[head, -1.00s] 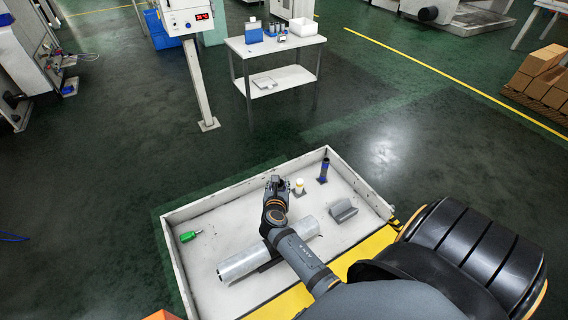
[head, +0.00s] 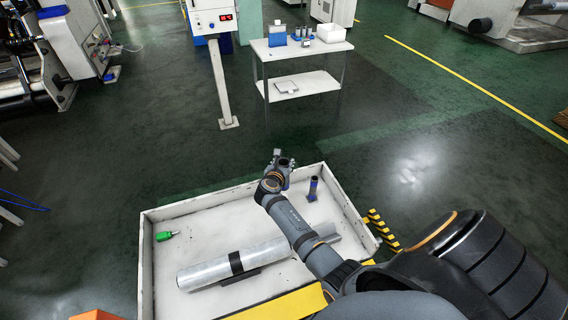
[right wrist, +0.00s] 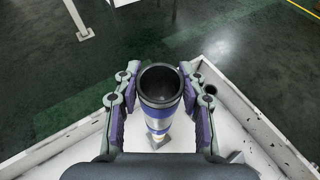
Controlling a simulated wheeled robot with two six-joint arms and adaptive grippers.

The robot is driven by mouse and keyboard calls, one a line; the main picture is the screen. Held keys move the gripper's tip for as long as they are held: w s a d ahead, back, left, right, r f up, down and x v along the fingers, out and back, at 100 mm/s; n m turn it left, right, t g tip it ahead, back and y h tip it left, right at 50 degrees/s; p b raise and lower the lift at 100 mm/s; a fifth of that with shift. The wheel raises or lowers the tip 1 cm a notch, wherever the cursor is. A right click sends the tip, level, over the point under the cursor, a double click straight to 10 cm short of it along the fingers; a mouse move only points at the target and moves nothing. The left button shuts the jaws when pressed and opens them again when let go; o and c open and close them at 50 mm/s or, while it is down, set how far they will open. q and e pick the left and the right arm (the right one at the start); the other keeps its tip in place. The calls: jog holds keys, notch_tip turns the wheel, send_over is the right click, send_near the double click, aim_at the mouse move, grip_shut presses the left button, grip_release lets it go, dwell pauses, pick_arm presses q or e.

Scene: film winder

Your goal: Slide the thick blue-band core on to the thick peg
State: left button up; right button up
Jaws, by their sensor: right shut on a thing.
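My right gripper (head: 283,162) is shut on a dark, open-topped core (right wrist: 160,84) with a blue band. In the right wrist view the core stands roughly upright between the two fingers (right wrist: 160,100). A pale, blue-marked shaft shows below it, with a grey foot under that; I cannot tell whether the core touches or surrounds a peg. In the head view the arm and gripper hide the pale peg. My left gripper is not in view.
A shallow white-walled tray (head: 146,262) surrounds the work. A silver roll (head: 205,271) with a black band lies in it, and a green-handled tool (head: 166,236) lies at left. Yellow edging runs along the front. A white table (head: 297,46) stands beyond.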

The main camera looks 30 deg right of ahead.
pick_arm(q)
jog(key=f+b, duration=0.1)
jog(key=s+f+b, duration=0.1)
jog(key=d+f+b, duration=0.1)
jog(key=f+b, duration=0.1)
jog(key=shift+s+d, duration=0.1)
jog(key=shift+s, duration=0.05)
pick_arm(e)
notch_tip(320, 180, down, 6)
jog(key=shift+r, duration=0.25)
pick_arm(q)
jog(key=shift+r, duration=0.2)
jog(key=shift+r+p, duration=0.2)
jog(key=shift+p, duration=0.2)
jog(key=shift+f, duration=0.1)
